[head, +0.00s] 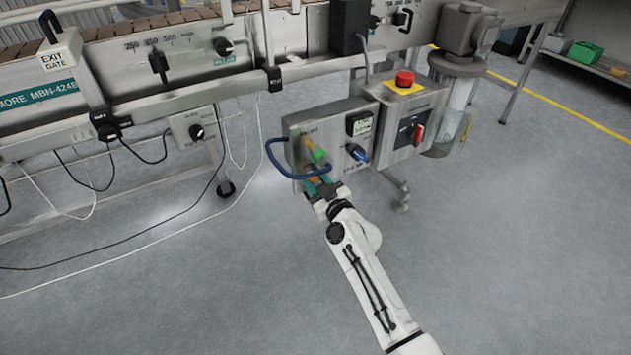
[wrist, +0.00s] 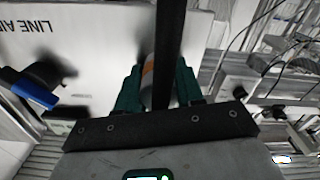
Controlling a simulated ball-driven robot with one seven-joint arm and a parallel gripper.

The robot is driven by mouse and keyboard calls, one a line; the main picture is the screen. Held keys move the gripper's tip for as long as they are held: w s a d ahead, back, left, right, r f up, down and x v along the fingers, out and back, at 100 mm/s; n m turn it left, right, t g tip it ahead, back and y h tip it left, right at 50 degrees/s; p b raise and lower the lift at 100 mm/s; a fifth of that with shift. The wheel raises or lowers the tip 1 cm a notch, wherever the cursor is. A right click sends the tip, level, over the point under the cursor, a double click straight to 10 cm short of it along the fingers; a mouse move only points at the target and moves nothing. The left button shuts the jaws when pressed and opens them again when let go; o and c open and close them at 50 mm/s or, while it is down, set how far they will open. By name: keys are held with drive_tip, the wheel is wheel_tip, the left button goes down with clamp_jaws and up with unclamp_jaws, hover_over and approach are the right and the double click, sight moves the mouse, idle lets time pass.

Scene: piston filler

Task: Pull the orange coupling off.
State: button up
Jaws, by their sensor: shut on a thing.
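The orange coupling (head: 313,178) is at the lower front of a grey panel box, mostly hidden by my gripper in the head view. In the wrist view its orange band (wrist: 148,72) shows between my two teal fingers. My gripper (head: 317,187) is shut on the coupling; in the wrist view its fingers (wrist: 157,88) stand on either side of it. A dark hose (wrist: 169,45) crosses close in front and hides part of the coupling. I cannot tell whether the coupling is still seated.
A blue hose (head: 273,160) loops left of my gripper. A green fitting (head: 319,156) sits just above it on the panel box (head: 335,130). A blue knob (head: 358,153) is to the right, and a red button (head: 404,78) beyond. Floor in front is clear.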

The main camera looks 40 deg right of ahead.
clamp_jaws()
drive_tip(key=shift+s, duration=0.1)
drive_tip(key=shift+s+a, duration=0.15)
drive_tip(key=shift+s, duration=0.2)
drive_tip(key=shift+b+v, duration=0.35)
drive_tip(key=shift+v, duration=0.85)
drive_tip(key=shift+r, duration=0.1)
drive_tip(key=shift+o, duration=1.9)
unclamp_jaws()
drive_tip(key=shift+o, duration=1.1)
